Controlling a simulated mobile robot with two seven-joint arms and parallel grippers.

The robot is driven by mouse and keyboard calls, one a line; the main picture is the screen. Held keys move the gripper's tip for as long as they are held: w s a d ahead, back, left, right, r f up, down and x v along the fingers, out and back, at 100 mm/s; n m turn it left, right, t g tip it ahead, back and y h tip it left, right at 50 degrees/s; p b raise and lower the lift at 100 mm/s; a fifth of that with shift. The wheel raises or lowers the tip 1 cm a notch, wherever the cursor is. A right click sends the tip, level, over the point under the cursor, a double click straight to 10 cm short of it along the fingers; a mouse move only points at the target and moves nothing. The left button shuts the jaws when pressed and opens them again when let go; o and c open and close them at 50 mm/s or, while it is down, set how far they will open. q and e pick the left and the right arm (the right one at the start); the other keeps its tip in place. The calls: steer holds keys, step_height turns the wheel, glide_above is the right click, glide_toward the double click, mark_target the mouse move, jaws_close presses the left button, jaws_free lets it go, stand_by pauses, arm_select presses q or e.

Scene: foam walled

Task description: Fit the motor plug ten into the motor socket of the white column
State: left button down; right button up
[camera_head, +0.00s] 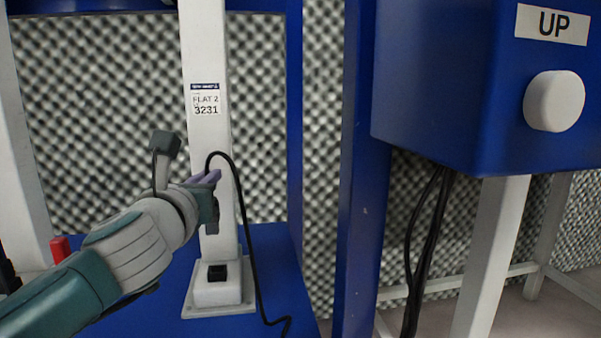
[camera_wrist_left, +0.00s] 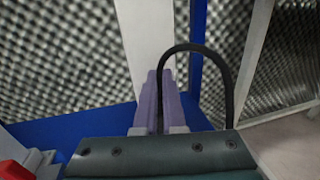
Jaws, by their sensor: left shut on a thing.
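The white column (camera_head: 208,55) stands upright at left of centre in the head view, labelled "FLAT 2 3231". A white block at its foot has a dark square opening, the motor socket (camera_head: 217,272). My left gripper (camera_head: 210,177), with purple fingers, is in front of the column, above the socket and apart from it. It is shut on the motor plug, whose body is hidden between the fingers. The plug's black cable (camera_head: 239,195) loops up and hangs down to the right. In the left wrist view, the fingers (camera_wrist_left: 160,98) hide the plug below the cable's arch (camera_wrist_left: 226,65). My right gripper is not in view.
A blue box (camera_head: 450,90) with an "UP" sign and white knob (camera_head: 554,101) hangs at right, with black cables (camera_head: 422,250) below. A blue post (camera_head: 361,170) stands between. A red item (camera_head: 60,249) is at lower left. Grey foam covers the back wall.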

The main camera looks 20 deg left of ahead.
mark_target(211, 231)
arm_select(q)
steer(key=shift+f+b, duration=2.45)
steer(key=shift+f, duration=0.45)
steer(key=shift+p, duration=0.35)
steer(key=shift+f, duration=0.15)
steer(key=shift+f+b, duration=0.35)
steer(key=shift+b, duration=0.15)
steer(key=shift+f+b, duration=0.85)
steer(key=shift+f, duration=0.05)
steer(key=c, duration=1.5)
jaws_free()
steer(key=o, duration=0.6)
